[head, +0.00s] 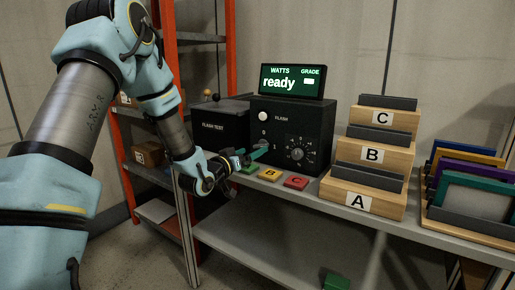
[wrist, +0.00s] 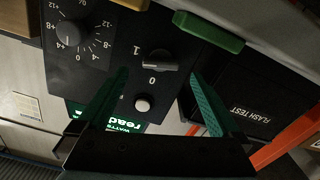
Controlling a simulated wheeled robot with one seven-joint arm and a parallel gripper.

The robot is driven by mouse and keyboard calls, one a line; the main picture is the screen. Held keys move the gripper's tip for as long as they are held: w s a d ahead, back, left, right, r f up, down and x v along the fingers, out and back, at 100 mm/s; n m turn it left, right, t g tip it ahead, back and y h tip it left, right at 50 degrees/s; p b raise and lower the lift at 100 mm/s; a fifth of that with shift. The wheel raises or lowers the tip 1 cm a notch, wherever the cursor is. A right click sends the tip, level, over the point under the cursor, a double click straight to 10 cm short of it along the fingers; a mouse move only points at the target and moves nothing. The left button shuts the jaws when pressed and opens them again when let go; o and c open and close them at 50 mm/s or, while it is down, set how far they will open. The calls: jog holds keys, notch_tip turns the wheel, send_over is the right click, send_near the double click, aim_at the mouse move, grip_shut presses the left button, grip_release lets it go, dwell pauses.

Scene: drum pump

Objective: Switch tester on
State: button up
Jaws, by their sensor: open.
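The tester is a black box (head: 315,125) on the grey shelf, with a lit green display (head: 291,82) reading "ready" on top. My gripper (head: 252,157) is open at the left part of its front face. In the wrist view, a grey rotary switch knob (wrist: 155,62) marked 1 and 0 lies between the open fingertips of my gripper (wrist: 158,75), with gaps on both sides. I cannot tell for certain which mark the knob points to. A round white button or lamp (wrist: 143,103) sits near the knob, and a numbered dial (wrist: 75,33) is beside it.
A black FLASH TEST box (head: 220,126) stands left of the tester. Green, yellow (head: 270,174) and red (head: 295,183) blocks lie in front. Wooden racks A, B, C (head: 365,178) and coloured panels (head: 470,190) stand right. Orange shelving (head: 170,60) is behind my arm.

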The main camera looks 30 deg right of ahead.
aim_at(259, 147)
jog(key=shift+x, duration=2.1)
jog(key=shift+c, duration=0.2)
